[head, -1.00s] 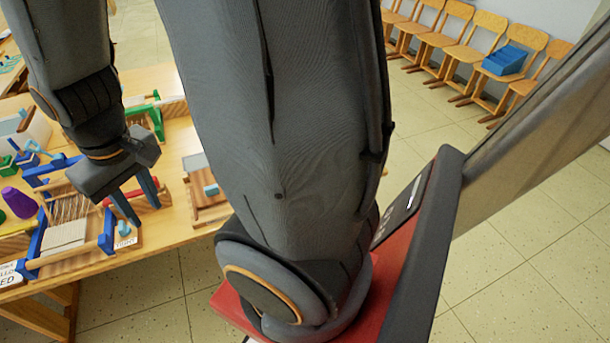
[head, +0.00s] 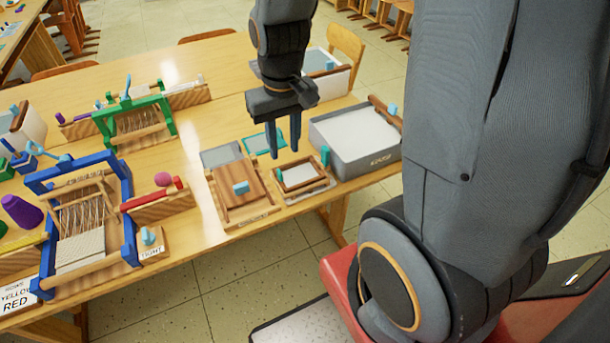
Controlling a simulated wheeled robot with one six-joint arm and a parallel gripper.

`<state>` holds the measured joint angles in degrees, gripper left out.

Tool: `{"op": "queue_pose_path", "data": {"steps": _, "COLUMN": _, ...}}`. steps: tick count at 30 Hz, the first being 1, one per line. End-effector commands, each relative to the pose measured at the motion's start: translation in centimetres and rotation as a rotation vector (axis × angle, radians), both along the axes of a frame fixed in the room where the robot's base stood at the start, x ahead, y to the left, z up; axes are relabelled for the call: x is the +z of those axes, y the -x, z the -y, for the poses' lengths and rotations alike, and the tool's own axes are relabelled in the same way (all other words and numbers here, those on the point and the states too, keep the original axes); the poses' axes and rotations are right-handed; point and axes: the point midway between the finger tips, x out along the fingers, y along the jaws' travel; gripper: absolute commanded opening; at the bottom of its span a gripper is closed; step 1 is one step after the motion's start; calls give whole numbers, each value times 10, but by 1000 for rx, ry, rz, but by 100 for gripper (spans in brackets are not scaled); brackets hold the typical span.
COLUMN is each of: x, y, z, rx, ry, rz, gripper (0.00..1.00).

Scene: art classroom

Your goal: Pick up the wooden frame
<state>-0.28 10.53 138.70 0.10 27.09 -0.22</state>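A small wooden frame (head: 306,186) with a brown rim around a white sheet or screen lies near the table's front edge. It rests on a pale board or tray. My gripper (head: 284,153) points down, just behind and above the frame in the picture. Its two blue-grey fingers are apart with nothing seen between them, so it is open. The fingertips appear apart from the frame; their exact height above the table is hard to tell.
A grey tub (head: 355,163) stands close right of the frame. A wooden press board (head: 226,177) with a blue knob is close left, a teal frame (head: 252,144) behind. Blue (head: 130,213) and green (head: 104,127) looms stand further left. The table's (head: 190,225) front middle has bare wood.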

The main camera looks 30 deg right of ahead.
Motion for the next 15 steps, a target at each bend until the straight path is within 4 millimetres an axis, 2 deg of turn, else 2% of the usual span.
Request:
{"op": "queue_pose_path", "data": {"steps": 1, "x": -20, "y": -14, "z": 0, "rx": 1, "ry": 0, "rz": -19, "gripper": 30}}
{"op": "queue_pose_path", "data": {"steps": 6, "x": -51, "y": -42, "z": 1, "rx": 1, "ry": 1, "rz": -55, "gripper": 30}}
{"op": "queue_pose_path", "data": {"steps": 10, "x": -62, "y": -49, "z": 2, "rx": 0, "ry": 1, "rz": -67, "gripper": 30}}
{"op": "queue_pose_path", "data": {"steps": 15, "x": -77, "y": -49, "z": 2, "rx": 0, "ry": 1, "rz": -68, "gripper": 30}}
